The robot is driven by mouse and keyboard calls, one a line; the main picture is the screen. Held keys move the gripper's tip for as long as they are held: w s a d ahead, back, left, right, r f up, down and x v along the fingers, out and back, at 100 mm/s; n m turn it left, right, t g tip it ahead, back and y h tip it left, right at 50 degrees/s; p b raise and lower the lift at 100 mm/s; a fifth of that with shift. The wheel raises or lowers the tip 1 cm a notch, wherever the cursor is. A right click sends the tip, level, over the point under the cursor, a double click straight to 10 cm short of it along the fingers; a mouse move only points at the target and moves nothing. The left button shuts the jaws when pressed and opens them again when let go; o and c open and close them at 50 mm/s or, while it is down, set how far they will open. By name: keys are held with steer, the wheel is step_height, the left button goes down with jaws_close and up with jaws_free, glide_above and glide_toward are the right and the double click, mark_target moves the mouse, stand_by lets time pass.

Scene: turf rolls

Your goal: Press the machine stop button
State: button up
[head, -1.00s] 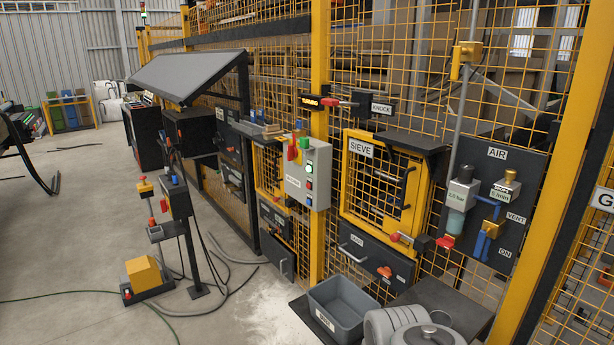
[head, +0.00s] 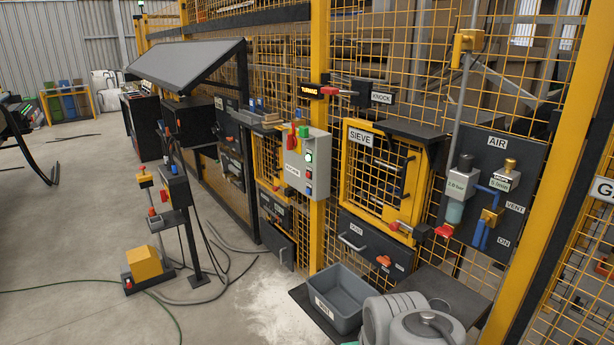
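I cannot read a label that marks one button as the machine stop. A slim dark stand (head: 190,242) at left carries a small yellow box (head: 144,181) with a red top (head: 143,169), and a red knob (head: 152,211) below it. A grey control box (head: 296,178) on the fence post has a red lever (head: 291,141), a green block (head: 303,132), a lit green button (head: 309,156) and small coloured buttons below. A yellow floor unit (head: 144,262) has a small red part (head: 129,282). My gripper is not in view.
The SIEVE panel (head: 381,185) and the AIR panel (head: 498,165) hang on the mesh. A sloped grey canopy (head: 185,65) juts out. Hoses cross the floor (head: 70,235). Open floor lies at left.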

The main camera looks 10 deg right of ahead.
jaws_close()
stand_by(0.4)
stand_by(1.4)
